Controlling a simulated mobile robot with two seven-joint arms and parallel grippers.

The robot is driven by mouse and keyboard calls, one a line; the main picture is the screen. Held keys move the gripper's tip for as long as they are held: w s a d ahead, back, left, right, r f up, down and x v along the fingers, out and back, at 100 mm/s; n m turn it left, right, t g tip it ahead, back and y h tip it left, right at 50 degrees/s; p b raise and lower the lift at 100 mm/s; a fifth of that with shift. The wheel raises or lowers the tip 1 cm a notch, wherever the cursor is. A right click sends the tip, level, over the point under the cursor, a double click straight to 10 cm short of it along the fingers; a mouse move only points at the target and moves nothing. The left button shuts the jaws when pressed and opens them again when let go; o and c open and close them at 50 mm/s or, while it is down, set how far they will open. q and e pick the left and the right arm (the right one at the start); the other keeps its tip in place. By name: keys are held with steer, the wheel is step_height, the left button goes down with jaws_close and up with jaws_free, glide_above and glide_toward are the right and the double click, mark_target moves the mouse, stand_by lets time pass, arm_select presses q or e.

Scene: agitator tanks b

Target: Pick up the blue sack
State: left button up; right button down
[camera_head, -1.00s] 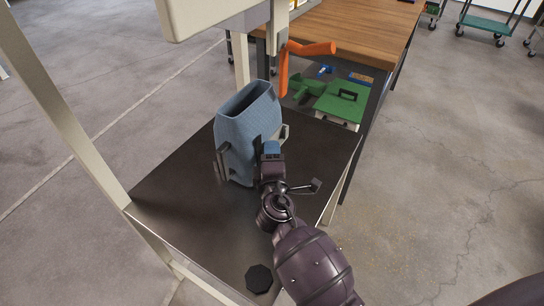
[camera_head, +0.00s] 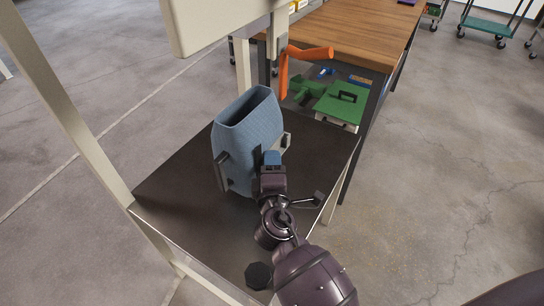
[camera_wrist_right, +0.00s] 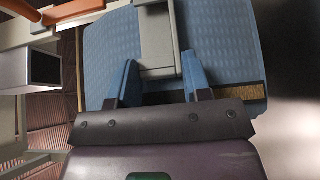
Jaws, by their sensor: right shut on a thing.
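The blue sack (camera_head: 238,150) stands upright with its dark open mouth up, above the dark table top in the head view. Grey brackets show on its left and right sides. My right gripper (camera_head: 272,160) is at the sack's near right side. In the right wrist view, its blue fingers (camera_wrist_right: 158,82) are at a grey bar in front of the sack's woven face (camera_wrist_right: 220,40), and the gripper is shut on the sack there. Whether the sack's bottom clears the table top is hard to tell. My left gripper is not in view.
The dark table top (camera_head: 185,195) has bare room left of the sack. A black knob-like piece (camera_head: 258,275) lies near its front edge. A pale post (camera_head: 75,115) stands at left.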

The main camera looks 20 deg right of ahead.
steer(key=v, duration=1.2)
steer(key=shift+s+r, duration=0.2)
steer(key=shift+a, duration=0.15)
